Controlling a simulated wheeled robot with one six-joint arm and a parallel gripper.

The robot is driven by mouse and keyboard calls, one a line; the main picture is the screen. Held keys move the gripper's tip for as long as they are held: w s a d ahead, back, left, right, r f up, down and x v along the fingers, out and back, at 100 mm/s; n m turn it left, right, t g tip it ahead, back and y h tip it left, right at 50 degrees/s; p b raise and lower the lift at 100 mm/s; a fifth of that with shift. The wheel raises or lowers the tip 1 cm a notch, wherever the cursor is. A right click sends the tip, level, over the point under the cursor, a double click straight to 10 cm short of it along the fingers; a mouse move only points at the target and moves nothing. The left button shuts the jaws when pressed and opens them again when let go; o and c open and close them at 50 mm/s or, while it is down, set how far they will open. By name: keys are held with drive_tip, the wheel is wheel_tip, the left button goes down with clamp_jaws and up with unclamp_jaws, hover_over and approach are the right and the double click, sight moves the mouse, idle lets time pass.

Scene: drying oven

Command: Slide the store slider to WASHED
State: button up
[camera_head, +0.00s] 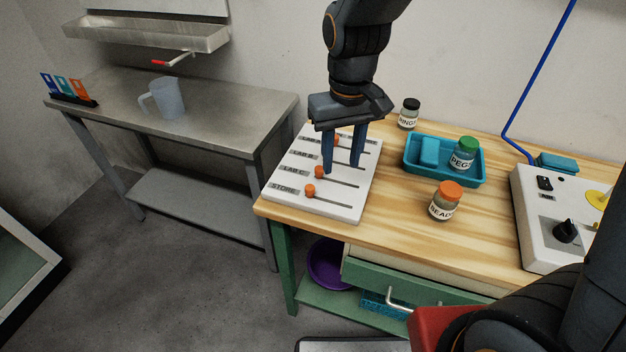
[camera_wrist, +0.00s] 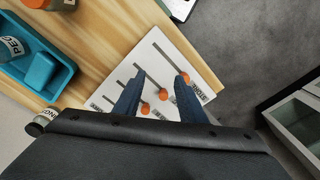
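The white slider board (camera_head: 335,205) lies at the left end of the wooden bench, with labelled rows and an orange knob in each visible slot. The store slider knob (camera_head: 310,190) sits at the left end of the lowest row, beside the STORE label. My gripper (camera_head: 341,168) is open and empty, pointing down over the board, with its fingers behind and to the right of the store knob. In the wrist view the store knob (camera_wrist: 185,78) appears close to the right fingertip; contact cannot be told. I cannot read WASHED; the gripper hides part of the board's upper rows.
A blue tray (camera_head: 412,178) with a PEGS jar (camera_head: 463,155) stands right of the board. A BEADS jar (camera_head: 445,203) and a RINGS jar (camera_head: 408,114) stand nearby. A white control box (camera_head: 540,225) is further right. Bare wood lies between board and tray.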

drive_tip(key=n, duration=0.1)
hover_over(310, 187)
drive_tip(key=shift+a+f, duration=0.1)
drive_tip(key=shift+f, duration=0.2)
drive_tip(key=shift+f+p, duration=0.7)
drive_tip(key=shift+f, duration=2.9)
clamp_jaws()
